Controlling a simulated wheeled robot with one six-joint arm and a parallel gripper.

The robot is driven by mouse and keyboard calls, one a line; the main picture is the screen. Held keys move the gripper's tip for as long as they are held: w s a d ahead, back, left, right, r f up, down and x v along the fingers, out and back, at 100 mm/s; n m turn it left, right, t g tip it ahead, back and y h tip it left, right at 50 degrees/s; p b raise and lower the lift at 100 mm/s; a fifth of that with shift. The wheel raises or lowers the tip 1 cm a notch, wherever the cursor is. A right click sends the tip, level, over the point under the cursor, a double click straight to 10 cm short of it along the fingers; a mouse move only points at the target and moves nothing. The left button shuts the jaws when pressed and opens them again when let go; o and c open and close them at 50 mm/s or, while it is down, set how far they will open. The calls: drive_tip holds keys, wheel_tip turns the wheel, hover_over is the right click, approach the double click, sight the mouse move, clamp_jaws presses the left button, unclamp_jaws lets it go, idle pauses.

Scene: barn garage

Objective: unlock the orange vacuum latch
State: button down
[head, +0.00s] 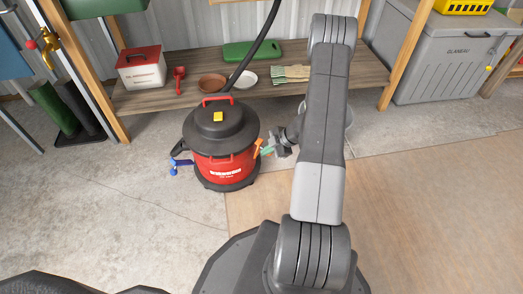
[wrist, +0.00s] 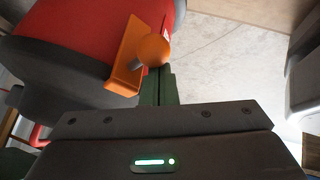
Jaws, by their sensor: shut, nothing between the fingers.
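The red vacuum (head: 222,168) with a dark lid stands upright on the concrete floor. Its orange latch (head: 257,148) is on its right side and sticks out from the body. In the wrist view the orange latch (wrist: 125,65) shows as a flat plate with a round orange knob beside it. My gripper (head: 268,150) is at the right side of the vacuum, close by the latch. In the wrist view my gripper (wrist: 157,88) is shut and empty, with its green fingertips just below the knob. I cannot tell whether they touch it.
A blue latch (head: 179,164) is on the vacuum's left side. A wooden shelf (head: 180,98) behind holds a red-and-white box (head: 141,69), bowls and a green case (head: 252,50). A grey cooler (head: 438,62) stands at the right. Floor left of the vacuum is clear.

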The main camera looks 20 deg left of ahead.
drive_tip(key=d+f+p, duration=0.1)
drive_tip(key=d+f, duration=0.2)
drive_tip(key=shift+s+f, duration=0.15)
drive_tip(key=shift+s, duration=0.05)
drive_tip(key=shift+w+a+r+p, duration=0.1)
drive_tip(key=shift+a+r+p, duration=0.25)
drive_tip(key=shift+a, duration=0.35)
